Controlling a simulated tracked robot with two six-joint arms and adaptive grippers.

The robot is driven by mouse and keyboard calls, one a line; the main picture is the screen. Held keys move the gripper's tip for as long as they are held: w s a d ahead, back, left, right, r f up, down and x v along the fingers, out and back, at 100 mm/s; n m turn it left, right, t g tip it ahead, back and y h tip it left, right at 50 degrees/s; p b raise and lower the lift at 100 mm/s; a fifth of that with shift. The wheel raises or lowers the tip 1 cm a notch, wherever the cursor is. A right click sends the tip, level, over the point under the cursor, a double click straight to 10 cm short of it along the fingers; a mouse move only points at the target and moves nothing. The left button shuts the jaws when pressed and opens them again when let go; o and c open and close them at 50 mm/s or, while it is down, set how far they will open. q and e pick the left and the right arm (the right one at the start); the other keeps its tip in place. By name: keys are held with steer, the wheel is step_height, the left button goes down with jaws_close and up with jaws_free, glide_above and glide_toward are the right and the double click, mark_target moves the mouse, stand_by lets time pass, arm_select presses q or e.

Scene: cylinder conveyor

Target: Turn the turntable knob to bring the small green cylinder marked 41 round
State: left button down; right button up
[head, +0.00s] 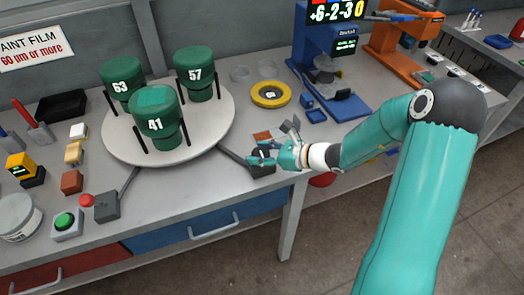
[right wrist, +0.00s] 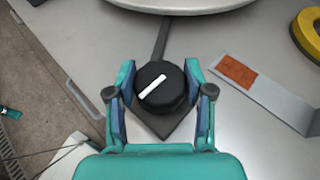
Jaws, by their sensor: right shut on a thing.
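The turntable (head: 215,128) is a round pale disc carrying three dark green cylinders. The cylinder marked 41 (head: 167,137) stands at the front of the disc. The cylinder marked 63 (head: 121,82) is at the back left and the one marked 57 (head: 196,78) at the back right. The black knob (right wrist: 159,86) with a white pointer line sits on a dark base joined to the disc by a bar. My right gripper (right wrist: 158,84) is shut on the knob, one finger on each side; in the head view the gripper (head: 268,153) partly hides it. My left gripper is not in view.
A yellow ring (head: 271,94) and a blue gauge stand (head: 340,75) are right of the disc. A box with a green button (head: 65,222) and a grey block (head: 106,206) stand front left. In the wrist view, a metal strip with an orange patch (right wrist: 238,75) lies right of the knob.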

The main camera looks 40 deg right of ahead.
steer(key=shift+n, duration=0.3)
steer(key=o, duration=1.2)
steer(key=shift+c, duration=0.2)
steer(key=shift+s+d+r, duration=0.2)
steer(key=shift+s+d, duration=0.1)
steer(key=shift+s, duration=0.05)
steer(key=v, duration=1.1)
